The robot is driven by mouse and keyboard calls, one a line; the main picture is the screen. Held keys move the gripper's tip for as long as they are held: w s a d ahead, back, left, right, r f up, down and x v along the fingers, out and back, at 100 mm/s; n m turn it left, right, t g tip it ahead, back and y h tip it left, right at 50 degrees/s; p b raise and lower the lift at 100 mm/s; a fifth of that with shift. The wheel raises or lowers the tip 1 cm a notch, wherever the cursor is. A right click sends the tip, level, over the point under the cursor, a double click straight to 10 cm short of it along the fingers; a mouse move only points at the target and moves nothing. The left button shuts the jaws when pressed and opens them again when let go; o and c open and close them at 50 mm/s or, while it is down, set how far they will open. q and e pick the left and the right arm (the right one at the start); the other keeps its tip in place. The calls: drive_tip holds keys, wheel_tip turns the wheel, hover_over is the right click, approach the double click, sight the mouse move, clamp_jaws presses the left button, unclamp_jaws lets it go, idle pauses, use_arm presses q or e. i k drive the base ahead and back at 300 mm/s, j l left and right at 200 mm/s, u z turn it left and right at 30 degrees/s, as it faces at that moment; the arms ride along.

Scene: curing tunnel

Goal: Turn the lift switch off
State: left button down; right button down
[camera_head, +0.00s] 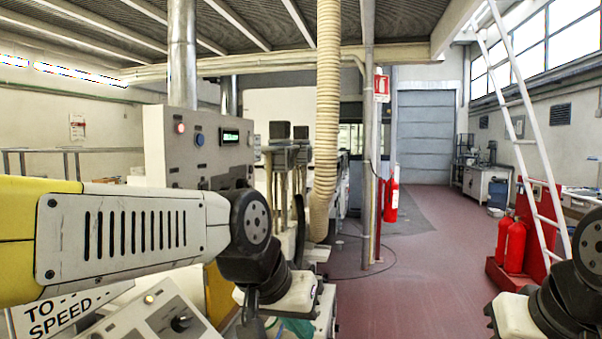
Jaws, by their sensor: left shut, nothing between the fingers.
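A sloped light-grey control box (160,312) with a black rotary switch (181,323) and small buttons stands at the bottom left. I cannot read a label that marks this as the lift switch, nor tell its setting. My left arm reaches across from the left, above the box. My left gripper (250,303) points down just right of the box, shut and empty, apart from the rotary switch. My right gripper (515,315) shows only in part at the bottom right corner, its fingers not clear.
Behind my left arm stands a grey cabinet (160,147) with a red lamp, a blue button and a green display. A ribbed hose (327,120) hangs in the middle. Red extinguishers (515,247) and a white ladder (530,130) stand right. The red floor (420,280) between is clear.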

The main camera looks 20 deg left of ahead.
sight(242, 183)
drive_tip(key=u, duration=1.3)
